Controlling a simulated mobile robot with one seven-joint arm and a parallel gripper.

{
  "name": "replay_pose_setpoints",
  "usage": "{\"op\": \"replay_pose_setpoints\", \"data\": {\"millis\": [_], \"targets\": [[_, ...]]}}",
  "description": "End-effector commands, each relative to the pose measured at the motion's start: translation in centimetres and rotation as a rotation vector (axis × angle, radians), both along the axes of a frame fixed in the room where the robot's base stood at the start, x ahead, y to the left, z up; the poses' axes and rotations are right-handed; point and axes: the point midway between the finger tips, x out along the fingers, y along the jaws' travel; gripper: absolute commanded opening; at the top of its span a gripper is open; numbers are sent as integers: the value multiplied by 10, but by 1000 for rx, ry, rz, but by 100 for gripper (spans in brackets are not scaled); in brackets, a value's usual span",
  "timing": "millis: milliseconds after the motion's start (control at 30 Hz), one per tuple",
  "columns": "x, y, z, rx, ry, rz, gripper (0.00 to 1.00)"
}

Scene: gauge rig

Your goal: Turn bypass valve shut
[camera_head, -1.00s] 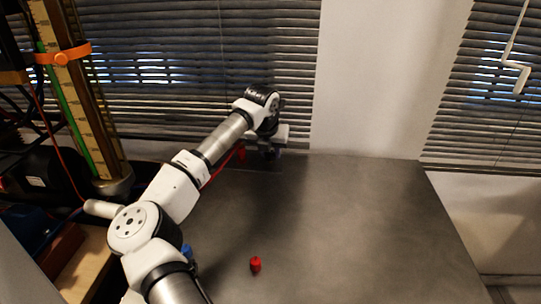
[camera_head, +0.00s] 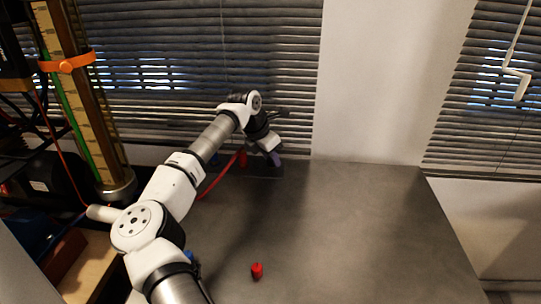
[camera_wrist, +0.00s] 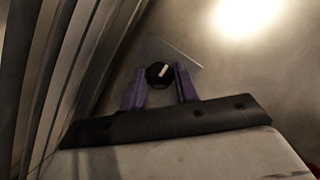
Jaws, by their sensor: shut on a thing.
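A round black knob with a white pointer mark (camera_wrist: 159,73) shows in the wrist view on a pale plate (camera_wrist: 180,54). I take it for the bypass valve's knob. Its pointer leans up and to the right. My gripper (camera_wrist: 161,80) has its two purple fingers on either side of the knob and is shut on it. In the head view my gripper (camera_head: 276,159) is low at the back of the grey table, by the window blinds. The knob itself is hidden there behind the fingers.
A red fitting (camera_head: 242,158) with a red hose stands just left of my gripper. A small red object (camera_head: 257,271) lies on the grey table (camera_head: 350,225). A tall gauge column (camera_head: 85,110) stands at left. The table's right side is clear.

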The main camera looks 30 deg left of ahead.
Motion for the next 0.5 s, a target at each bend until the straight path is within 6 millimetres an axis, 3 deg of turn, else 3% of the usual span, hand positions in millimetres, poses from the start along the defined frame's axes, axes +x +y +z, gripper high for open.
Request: {"op": "replay_pose_setpoints", "data": {"millis": [467, 500], "targets": [[0, 0, 1, 1, -2, -14, 8], [0, 0, 1, 1, -2, -14, 33]]}}
